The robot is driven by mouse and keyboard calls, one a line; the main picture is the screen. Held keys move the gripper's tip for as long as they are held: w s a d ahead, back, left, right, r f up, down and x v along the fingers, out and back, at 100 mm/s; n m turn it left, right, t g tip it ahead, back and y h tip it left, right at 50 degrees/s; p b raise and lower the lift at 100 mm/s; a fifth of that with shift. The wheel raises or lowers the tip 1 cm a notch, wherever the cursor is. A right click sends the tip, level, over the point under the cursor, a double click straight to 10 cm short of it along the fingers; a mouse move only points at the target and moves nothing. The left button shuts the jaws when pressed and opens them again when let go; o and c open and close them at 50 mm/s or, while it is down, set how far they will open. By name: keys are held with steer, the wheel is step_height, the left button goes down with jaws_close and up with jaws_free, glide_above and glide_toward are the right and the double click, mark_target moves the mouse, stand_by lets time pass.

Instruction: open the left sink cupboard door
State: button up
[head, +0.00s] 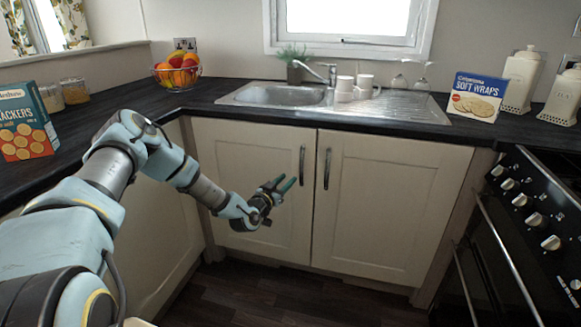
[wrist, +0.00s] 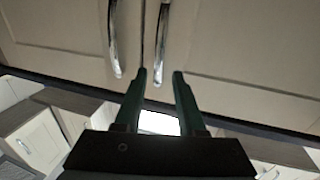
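The left sink cupboard door (head: 258,180) is a cream panel and looks shut. Its upright metal handle (head: 302,165) is near its right edge. My gripper (head: 285,183) is open and empty, in front of this door, just left of and near the handle's lower end. In the wrist view, which looks upside down, two handles show; the one on the right (wrist: 161,45), seemingly the left door's, lines up with the gap between my open fingers (wrist: 160,75). I cannot tell whether a finger touches it.
The right door (head: 378,200) is shut, with its own handle (head: 327,168) close by. A dark worktop (head: 210,100) with a sink (head: 270,94) runs above. The oven (head: 510,240) stands at right. Dark floor (head: 270,295) lies clear below the doors.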

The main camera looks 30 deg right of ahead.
mark_target(299, 168)
steer(key=p+x, duration=0.1)
steer(key=x, duration=0.8)
steer(key=shift+w+d, duration=0.2)
steer(key=shift+d, duration=0.15)
jaws_close()
stand_by(1.0)
